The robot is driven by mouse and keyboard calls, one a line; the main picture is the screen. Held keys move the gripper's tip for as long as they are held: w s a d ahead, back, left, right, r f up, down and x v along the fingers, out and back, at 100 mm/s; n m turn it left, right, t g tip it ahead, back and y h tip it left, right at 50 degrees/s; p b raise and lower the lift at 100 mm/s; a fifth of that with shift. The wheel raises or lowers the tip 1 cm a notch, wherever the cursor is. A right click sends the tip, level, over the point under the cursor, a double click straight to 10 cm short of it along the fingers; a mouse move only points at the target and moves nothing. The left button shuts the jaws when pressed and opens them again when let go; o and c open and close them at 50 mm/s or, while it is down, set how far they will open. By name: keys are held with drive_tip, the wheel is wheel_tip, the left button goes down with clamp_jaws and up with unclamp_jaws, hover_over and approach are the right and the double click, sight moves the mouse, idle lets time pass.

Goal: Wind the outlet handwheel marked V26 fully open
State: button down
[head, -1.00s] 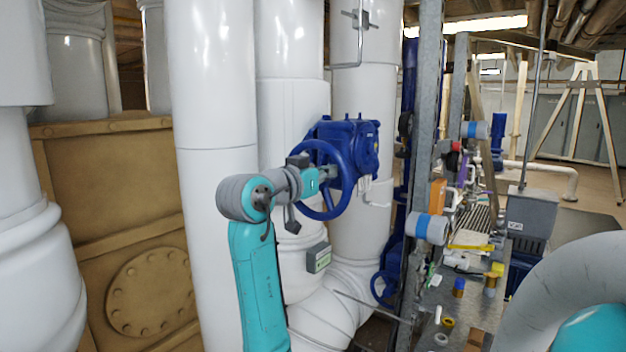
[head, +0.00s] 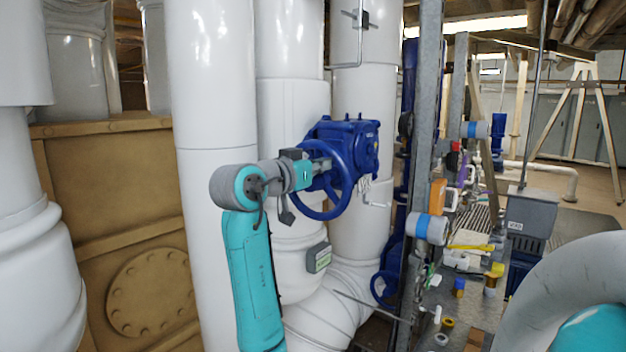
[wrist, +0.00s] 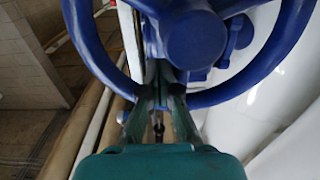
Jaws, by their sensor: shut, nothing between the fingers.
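The blue handwheel (head: 319,215) faces left in the head view, on a blue gearbox (head: 362,150) in front of white pipes. The wheel's rim (wrist: 278,65) and round hub (wrist: 192,36) fill the upper wrist view. My gripper (head: 325,165) is at the wheel, its fingers reaching inside the rim's outline. In the wrist view my gripper (wrist: 166,72) has its fingertips together just below the hub, with nothing between them. Whether the fingers touch a spoke or the rim, I cannot tell.
Thick white pipes (head: 208,80) stand left of and behind the wheel. A grey steel post (head: 428,130) rises to its right. Beyond it is a cluttered bench (head: 455,295) with several small parts. A second, smaller blue handwheel (head: 385,290) sits low beside the post.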

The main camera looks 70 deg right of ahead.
drive_tip(key=shift+w+d+r, duration=0.15)
drive_tip(key=shift+w+r, duration=0.1)
drive_tip(key=shift+w, duration=0.6)
drive_tip(key=shift+w+d, duration=0.2)
drive_tip(key=shift+w, duration=0.55)
drive_tip(key=shift+w+d+f, duration=0.1)
drive_tip(key=shift+w+f, duration=0.05)
drive_tip(key=shift+w, duration=0.3)
drive_tip(key=shift+w+d+f, duration=0.1)
drive_tip(key=shift+w+f, duration=0.05)
drive_tip(key=shift+w, duration=0.25)
drive_tip(key=shift+f, duration=0.1)
